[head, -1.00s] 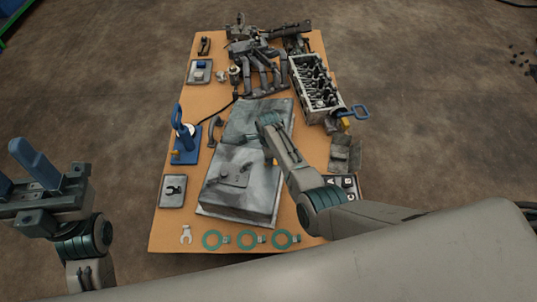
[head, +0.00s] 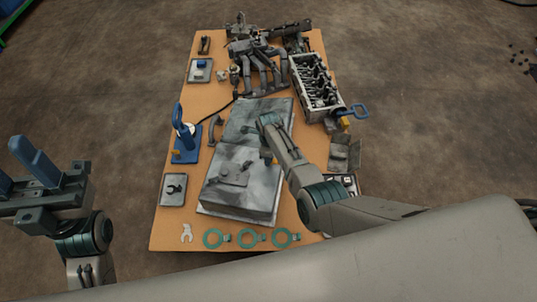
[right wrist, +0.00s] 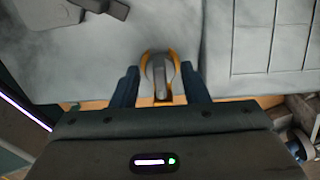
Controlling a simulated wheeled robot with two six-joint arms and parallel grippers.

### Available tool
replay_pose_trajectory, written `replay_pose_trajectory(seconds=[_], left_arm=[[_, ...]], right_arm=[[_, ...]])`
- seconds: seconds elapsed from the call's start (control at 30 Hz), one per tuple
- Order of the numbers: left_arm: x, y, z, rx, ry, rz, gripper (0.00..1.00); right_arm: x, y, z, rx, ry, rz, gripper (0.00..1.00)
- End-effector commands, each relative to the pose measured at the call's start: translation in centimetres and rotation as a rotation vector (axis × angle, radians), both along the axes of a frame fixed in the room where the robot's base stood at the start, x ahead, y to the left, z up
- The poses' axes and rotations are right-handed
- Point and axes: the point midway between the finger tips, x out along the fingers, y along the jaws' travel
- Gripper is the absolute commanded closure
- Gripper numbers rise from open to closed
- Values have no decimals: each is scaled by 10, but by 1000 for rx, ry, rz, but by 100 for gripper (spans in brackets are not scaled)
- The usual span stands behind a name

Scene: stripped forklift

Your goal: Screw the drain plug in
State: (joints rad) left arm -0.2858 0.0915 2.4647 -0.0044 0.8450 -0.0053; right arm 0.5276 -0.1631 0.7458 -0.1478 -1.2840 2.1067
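My right gripper (right wrist: 160,85) has its two dark fingers on either side of a small orange-rimmed piece with a grey middle, which I take to be the drain plug (right wrist: 160,68). Contact between the plug and the casing cannot be made out. My left gripper (head: 30,180) is open and empty, off the table's left side.
The table (head: 165,235) also holds green rings (head: 213,238) at the front, a blue hand tool on a stand (head: 184,140) at left, and an engine block (head: 315,85) at back right. A small tray (head: 173,190) lies left of the casing.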

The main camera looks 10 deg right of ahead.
Motion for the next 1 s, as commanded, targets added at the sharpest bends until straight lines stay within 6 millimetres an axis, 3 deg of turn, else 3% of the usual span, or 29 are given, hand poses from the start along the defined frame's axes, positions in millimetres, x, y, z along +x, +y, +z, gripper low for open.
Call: replay_pose_trajectory(seconds=[0.37, 1.0], left_arm=[[0, 0, 4, 0, 0, 0, 57], [0, 0, 49, 0, 0, 0, 57]], right_arm=[[1, 1, 4, 1, -2, 2, 56], [1, 1, 47, 1, -2, 2, 56]])
